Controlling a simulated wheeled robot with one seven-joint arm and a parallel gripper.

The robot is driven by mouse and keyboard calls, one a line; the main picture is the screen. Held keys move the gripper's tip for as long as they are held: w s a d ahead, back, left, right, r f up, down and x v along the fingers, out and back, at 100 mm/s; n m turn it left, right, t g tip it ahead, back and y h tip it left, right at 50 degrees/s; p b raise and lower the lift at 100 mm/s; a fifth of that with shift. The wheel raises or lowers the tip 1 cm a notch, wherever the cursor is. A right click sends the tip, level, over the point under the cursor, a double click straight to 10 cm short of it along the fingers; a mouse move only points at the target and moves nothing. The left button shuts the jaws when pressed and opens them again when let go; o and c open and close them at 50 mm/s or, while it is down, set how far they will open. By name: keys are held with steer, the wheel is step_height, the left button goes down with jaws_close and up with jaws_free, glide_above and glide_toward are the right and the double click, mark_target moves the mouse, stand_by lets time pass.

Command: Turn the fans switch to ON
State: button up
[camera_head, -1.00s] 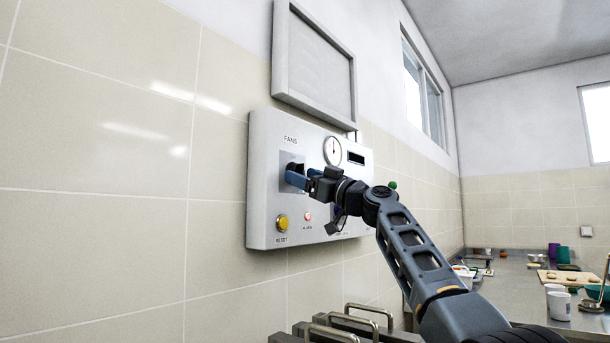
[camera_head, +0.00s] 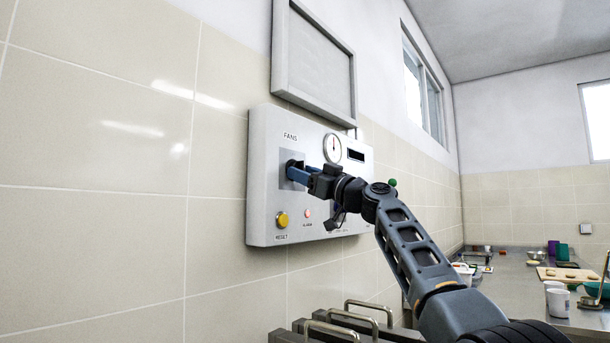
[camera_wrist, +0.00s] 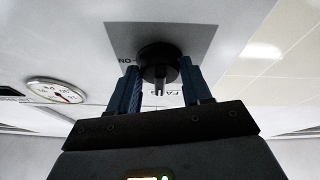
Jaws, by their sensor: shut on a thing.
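The fans switch (camera_wrist: 157,62) is a round black knob on a grey square plate (camera_wrist: 203,40) in the wrist view. In the head view the plate sits under the FANS label on a white wall panel (camera_head: 268,190). My gripper (camera_wrist: 160,80) has its two blue fingers on either side of the knob and is shut on it. A marker on the knob points down in the wrist view, with an ON label, upside down, to the left. In the head view my gripper (camera_head: 293,172) reaches the plate from the right and mostly hides the switch.
A grey framed board (camera_head: 313,65) hangs above. Metal handles (camera_head: 333,330) lie below; a counter (camera_head: 510,290) runs right.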

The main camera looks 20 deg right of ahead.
steer(key=m+h+p, duration=0.3)
steer(key=m, duration=0.4)
steer(key=r+m+h+p, duration=0.1)
steer(key=m+h+p, duration=0.2)
steer(key=m, duration=0.5)
steer(key=m+h+p, duration=0.2)
steer(key=m+p, duration=0.1)
steer(key=m, duration=0.4)
steer(key=shift+s+a+r+g+h, duration=0.15)
steer(key=shift+s+a+g+h, duration=0.2)
steer(key=shift+a+g+h, duration=0.05)
steer(key=shift+m, duration=0.3)
steer(key=o, duration=1.1)
steer(key=shift+c, duration=0.2)
